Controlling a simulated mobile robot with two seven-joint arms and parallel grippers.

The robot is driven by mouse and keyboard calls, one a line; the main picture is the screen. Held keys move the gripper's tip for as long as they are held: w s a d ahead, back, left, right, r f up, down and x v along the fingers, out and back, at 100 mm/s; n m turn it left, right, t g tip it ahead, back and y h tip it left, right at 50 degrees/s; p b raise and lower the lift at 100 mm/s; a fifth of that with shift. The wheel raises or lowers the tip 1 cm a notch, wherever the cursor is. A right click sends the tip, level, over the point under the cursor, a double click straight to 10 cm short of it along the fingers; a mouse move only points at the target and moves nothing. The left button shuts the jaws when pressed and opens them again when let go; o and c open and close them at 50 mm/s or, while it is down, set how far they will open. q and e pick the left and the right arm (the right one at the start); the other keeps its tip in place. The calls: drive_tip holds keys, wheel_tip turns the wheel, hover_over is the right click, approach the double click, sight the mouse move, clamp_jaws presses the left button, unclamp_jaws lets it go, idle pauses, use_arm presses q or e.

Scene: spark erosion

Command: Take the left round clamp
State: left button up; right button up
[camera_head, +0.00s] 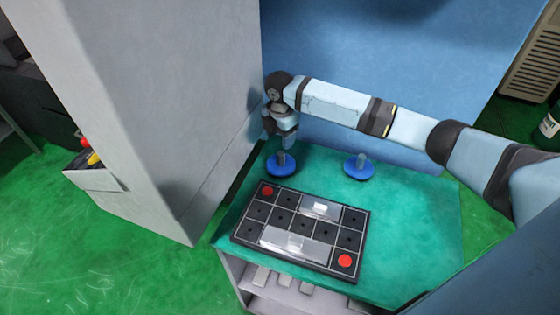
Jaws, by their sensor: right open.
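Two round blue clamps with grey upright stems stand at the back of the green tabletop. The left round clamp (281,168) is near the grey cabinet; the other round clamp (359,169) stands to its right. My right arm reaches in from the right, and my right gripper (284,146) points down directly over the left clamp, around or just above its stem. The fingers are small in the picture, and whether they touch the stem cannot be told. The gripper is open. My left gripper is not in view.
A black gridded tray (240,236) with red discs and shiny metal plates lies in front of the clamps on the green table (415,235). A tall grey cabinet (170,100) stands close on the left. A blue panel (400,60) rises behind.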

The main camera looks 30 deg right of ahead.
sight(281, 153)
drive_tip(key=f, duration=0.3)
drive_tip(key=shift+w, duration=0.2)
drive_tip(key=shift+f, duration=0.25)
drive_tip(key=shift+s+d+f+p, duration=0.15)
drive_tip(key=shift+f+p, duration=0.15)
drive_tip(key=shift+f, duration=0.25)
wheel_tip(281, 153, down, 4)
drive_tip(key=shift+d+f+p, duration=0.1)
drive_tip(key=shift+d+p, duration=0.05)
drive_tip(key=shift+p, duration=0.15)
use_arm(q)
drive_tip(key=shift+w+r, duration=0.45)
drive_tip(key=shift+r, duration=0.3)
use_arm(e)
clamp_jaws()
